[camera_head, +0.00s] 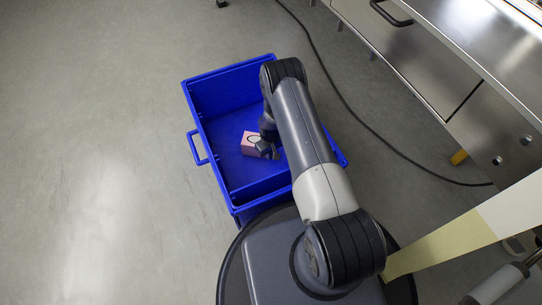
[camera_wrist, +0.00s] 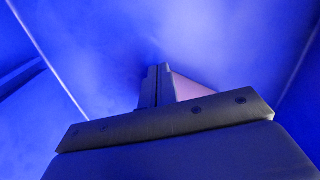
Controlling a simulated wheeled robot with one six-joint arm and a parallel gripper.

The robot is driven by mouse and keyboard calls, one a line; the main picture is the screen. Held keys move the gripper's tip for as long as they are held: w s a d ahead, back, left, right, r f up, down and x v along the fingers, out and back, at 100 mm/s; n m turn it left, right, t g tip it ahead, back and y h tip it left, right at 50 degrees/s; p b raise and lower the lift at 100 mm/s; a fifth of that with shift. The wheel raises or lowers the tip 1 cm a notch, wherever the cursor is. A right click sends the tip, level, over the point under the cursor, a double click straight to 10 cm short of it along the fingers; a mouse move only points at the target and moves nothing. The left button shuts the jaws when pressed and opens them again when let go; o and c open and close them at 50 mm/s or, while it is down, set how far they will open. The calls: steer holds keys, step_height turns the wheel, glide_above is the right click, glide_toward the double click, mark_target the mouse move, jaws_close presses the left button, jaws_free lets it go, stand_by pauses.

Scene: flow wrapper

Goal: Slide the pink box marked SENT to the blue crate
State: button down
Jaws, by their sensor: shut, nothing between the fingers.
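The blue crate (camera_head: 190,110) stands on the floor in front of my base, its open top facing up. A pink box (camera_head: 248,148) lies inside it on the crate floor, with a dark round mark on its top. Any lettering is too small to read. My gripper (camera_head: 268,150) is down inside the crate, at the right side of the box, and partly covers it. In the wrist view my gripper's fingers (camera_wrist: 156,84) are shut together with nothing between them. A pink face of the box (camera_wrist: 192,88) shows just behind them. I cannot tell whether they touch.
A metal cabinet with a dark handle (camera_head: 391,14) stands at the right. A black cable (camera_head: 345,112) runs over the floor between it and the crate. A pale yellow panel (camera_head: 440,252) is at lower right. The floor (camera_head: 90,150) to the left is clear.

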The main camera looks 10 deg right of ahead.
steer(key=shift+r, duration=0.1)
step_height(320, 180, up, 10)
steer(key=p, duration=0.4)
steer(key=shift+f, duration=0.2)
step_height(320, 180, down, 10)
steer(key=b, duration=0.4)
steer(key=shift+s+r, duration=0.1)
steer(key=shift+r, duration=0.05)
steer(key=shift+s+d+r+p, duration=0.1)
steer(key=shift+s+d+p, duration=0.1)
steer(key=shift+s+p, duration=0.4)
steer(key=shift+s+d+p, duration=0.15)
steer(key=shift+s+p, duration=0.2)
steer(key=shift+p, duration=0.1)
steer(key=shift+f, duration=0.2)
